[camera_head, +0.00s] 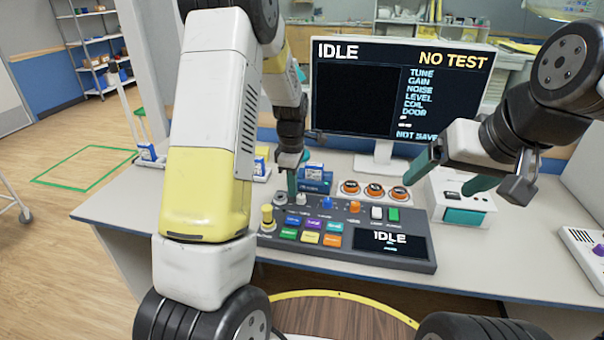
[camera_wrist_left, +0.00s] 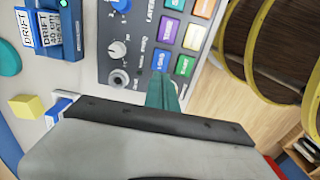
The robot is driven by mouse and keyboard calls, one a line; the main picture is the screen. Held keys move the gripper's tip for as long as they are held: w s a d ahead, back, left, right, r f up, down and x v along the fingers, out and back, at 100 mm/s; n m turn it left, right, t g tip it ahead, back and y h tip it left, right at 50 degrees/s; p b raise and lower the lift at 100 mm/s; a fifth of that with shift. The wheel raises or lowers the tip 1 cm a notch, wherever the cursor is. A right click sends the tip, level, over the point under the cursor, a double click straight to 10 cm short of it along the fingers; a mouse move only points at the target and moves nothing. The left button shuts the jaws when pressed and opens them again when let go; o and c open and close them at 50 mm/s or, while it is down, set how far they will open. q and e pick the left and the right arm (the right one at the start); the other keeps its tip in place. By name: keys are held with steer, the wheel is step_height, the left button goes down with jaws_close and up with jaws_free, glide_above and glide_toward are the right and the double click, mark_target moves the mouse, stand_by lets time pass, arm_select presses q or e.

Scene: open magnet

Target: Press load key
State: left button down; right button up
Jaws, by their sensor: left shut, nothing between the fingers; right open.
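The control panel (camera_head: 345,262) lies on the desk with two rows of coloured keys. The load key (camera_wrist_left: 160,60) is blue with white lettering in the left wrist view; in the head view the blue key (camera_head: 293,221) is at the left end of the upper row. My left gripper (camera_head: 292,192) is shut and empty, its teal fingers pointing down at the panel's left part. In the left wrist view its fingertips (camera_wrist_left: 162,88) are right beside the load key; I cannot tell whether they touch it. My right gripper (camera_head: 452,172) is open and empty, right of the monitor's base.
The monitor (camera_head: 350,95) shows IDLE and NO TEST. Several orange buttons (camera_head: 374,190) and a white box (camera_head: 460,208) are behind the panel. The bare desk (camera_head: 120,205) extends left.

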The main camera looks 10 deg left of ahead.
mark_target(293, 219)
arm_select(q)
step_height(293, 219, down, 10)
steer(key=shift+r, duration=0.1)
stand_by(0.4)
